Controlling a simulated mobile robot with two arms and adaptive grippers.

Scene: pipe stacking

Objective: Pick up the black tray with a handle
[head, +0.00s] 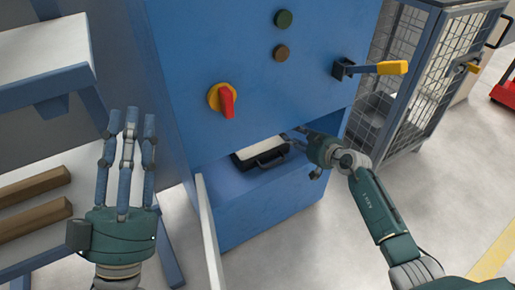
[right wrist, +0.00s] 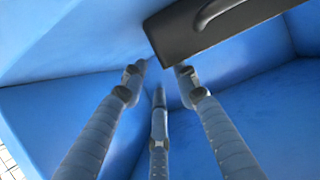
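The black tray (head: 247,158) with a black handle and a pale top sits inside the opening of the blue cabinet. Its handle side faces outward in the head view. In the right wrist view the black tray (right wrist: 172,38) shows at the top, with its handle above the fingers. My right gripper (head: 301,150) is in the opening at the right side of the tray. In the right wrist view my right gripper (right wrist: 160,80) has its fingers apart with nothing between them. Any touch with the tray is unclear. My left gripper (head: 131,118) is open and empty, left of the cabinet.
The blue cabinet (head: 250,75) has a red knob (head: 227,100) and a yellow lever (head: 392,68). A pale panel edge (head: 208,230) stands at the opening's left. Wooden bars (head: 35,187) lie on a rack at left. A mesh cage (head: 440,75) stands at right.

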